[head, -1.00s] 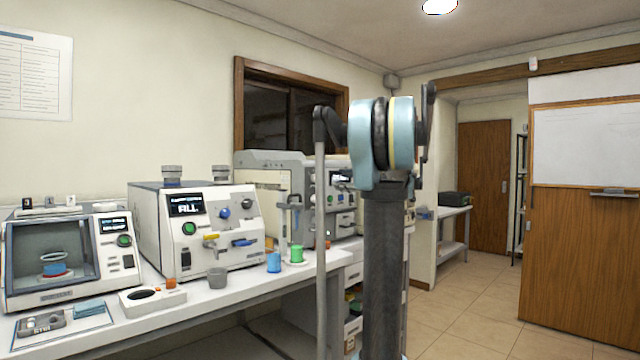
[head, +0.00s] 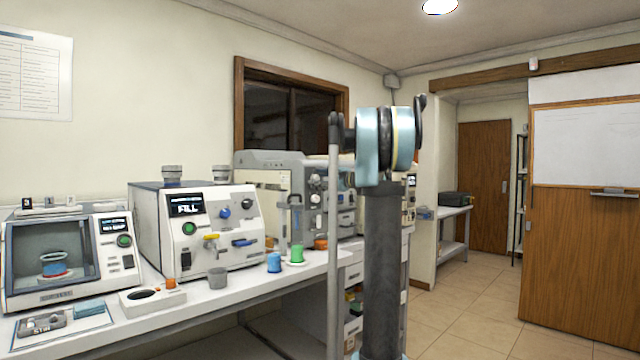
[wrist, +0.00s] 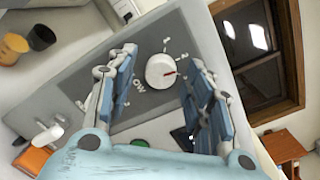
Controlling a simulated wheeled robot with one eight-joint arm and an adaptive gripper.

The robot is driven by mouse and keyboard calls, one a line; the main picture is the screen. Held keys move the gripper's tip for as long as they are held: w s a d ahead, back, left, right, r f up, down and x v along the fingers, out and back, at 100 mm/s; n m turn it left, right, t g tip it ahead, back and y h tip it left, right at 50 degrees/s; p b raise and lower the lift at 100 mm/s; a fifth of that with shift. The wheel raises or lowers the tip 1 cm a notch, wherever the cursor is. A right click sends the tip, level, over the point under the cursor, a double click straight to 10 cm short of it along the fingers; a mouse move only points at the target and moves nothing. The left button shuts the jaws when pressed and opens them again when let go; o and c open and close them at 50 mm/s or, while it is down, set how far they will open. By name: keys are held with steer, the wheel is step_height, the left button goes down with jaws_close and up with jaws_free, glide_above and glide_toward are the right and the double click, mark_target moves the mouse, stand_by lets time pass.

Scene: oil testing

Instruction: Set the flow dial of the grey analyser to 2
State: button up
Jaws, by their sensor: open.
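The grey analyser (head: 297,222) stands on the bench in the head view, partly hidden behind my arm. In the wrist view its tilted grey front panel (wrist: 75,62) fills the middle. The white round flow dial (wrist: 160,71) sits on that panel, with a red mark on its right side. Small marks surround it, too small to read surely; part of the word beside it reads "OW". My gripper (wrist: 163,60) is open, its two blue-padded fingers on either side of the dial, with visible gaps. I cannot tell its depth from the panel.
A green button (wrist: 139,143) and a white lever-like part (wrist: 48,135) sit near the gripper. A white machine with a screen (head: 186,205) and an oven-like unit (head: 68,262) stand left on the bench. Blue (head: 274,262) and green (head: 297,253) containers stand at the bench edge.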

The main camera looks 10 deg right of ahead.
steer(key=c, duration=1)
steer(key=shift+n, duration=0.9)
steer(key=shift+c, duration=0.2)
steer(key=o, duration=1)
steer(key=shift+o, duration=0.2)
steer(key=v, duration=1.2)
